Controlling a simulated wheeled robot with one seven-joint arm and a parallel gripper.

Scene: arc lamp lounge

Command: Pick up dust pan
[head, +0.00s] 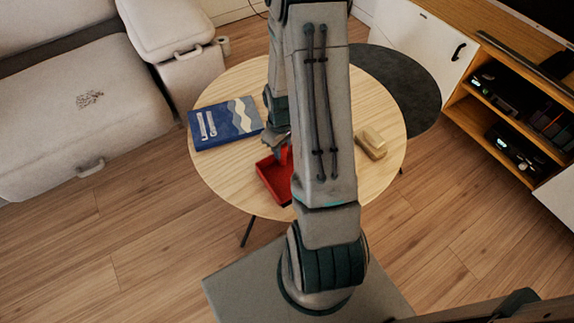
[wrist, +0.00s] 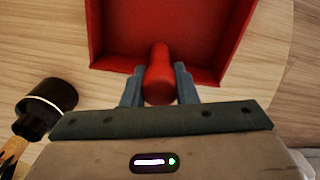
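The red dust pan (head: 272,180) lies on the round wooden table, partly hidden behind my arm in the head view. In the wrist view its tray (wrist: 165,30) fills the top, with its rounded red handle (wrist: 160,75) pointing toward my palm. My gripper (wrist: 160,85) has one grey finger on each side of the handle, close against it, and looks shut on it. In the head view my gripper (head: 279,150) is low at the pan. The pan appears to rest on the tabletop.
The round table (head: 225,175) also bears a blue book (head: 225,123) and a tan block-like object (head: 371,143). A black cylindrical object with a white ring (wrist: 45,108) lies near my gripper. A sofa (head: 80,120) stands left, a shelf unit (head: 480,110) right.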

